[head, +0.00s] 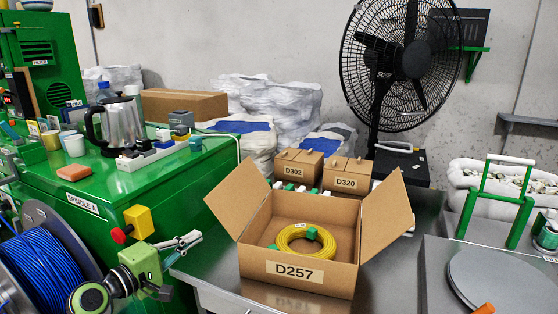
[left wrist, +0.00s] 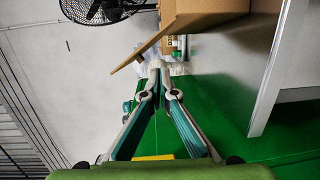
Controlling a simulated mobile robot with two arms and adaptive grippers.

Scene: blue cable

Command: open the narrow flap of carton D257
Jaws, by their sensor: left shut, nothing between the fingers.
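Carton D257 (head: 318,283) stands on the steel table, its top open. Its left side flap (head: 233,200) and right side flap (head: 387,212) both stand up and lean outward. Inside lies a coil of yellow cable (head: 290,234) with a green piece on it. My left gripper (head: 196,239) is shut and empty, left of the carton and apart from it, below the left flap. In the left wrist view its fingertips (left wrist: 157,66) meet, with a cardboard flap (left wrist: 143,51) just beyond them and the carton (left wrist: 203,8) above. My right gripper is not in view.
The green bench (head: 120,185) with a kettle (head: 119,122) and a blue cable reel (head: 48,262) is on the left. Cartons D302 (head: 294,172) and D320 (head: 346,182) stand behind D257. A grey round plate (head: 505,280) is at right. Bare tabletop (head: 400,270) lies right of D257.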

